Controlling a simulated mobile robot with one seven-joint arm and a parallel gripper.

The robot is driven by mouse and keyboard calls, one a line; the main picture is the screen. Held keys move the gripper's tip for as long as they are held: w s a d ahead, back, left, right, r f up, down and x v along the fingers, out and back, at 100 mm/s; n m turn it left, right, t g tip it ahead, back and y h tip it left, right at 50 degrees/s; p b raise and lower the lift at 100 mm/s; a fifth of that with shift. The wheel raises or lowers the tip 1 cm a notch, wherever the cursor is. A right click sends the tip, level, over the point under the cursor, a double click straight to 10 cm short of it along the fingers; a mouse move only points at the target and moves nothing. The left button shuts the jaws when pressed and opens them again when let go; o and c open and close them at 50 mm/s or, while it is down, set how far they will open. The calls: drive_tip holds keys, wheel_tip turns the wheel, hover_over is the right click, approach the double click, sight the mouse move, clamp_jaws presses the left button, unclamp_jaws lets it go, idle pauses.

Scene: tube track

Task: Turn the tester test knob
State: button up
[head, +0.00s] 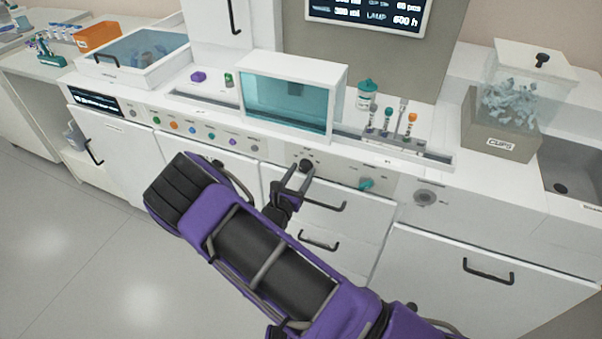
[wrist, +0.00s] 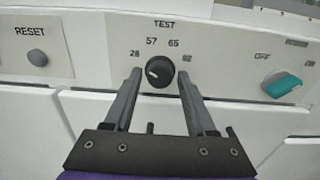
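The test knob (wrist: 159,71) is a round black dial on the white front panel, under the word TEST, with the marks 28, 57, 65 and 82 around it. Its pale pointer line is turned to the left side. It also shows in the head view (head: 306,165), just beyond my fingertips. My gripper (wrist: 158,76) is open, with one grey finger on each side of the knob. In the wrist view a small gap shows between each finger and the knob. Whether the fingertips reach past its face cannot be told.
A teal switch (wrist: 282,84) marked OFF is to the right of the knob. A RESET button (wrist: 37,57) is to the left. Drawers with black handles (head: 319,240) lie below. A teal-windowed box (head: 287,103) stands on the counter above.

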clamp_jaws()
drive_tip(key=m+b, duration=0.1)
drive_tip(key=m, duration=0.2)
drive_tip(key=shift+f+m, duration=0.1)
drive_tip(key=shift+m, duration=0.3)
drive_tip(key=shift+m+b, duration=0.8)
drive_tip(key=shift+m, duration=1.1)
drive_tip(key=shift+o, duration=1.6)
unclamp_jaws()
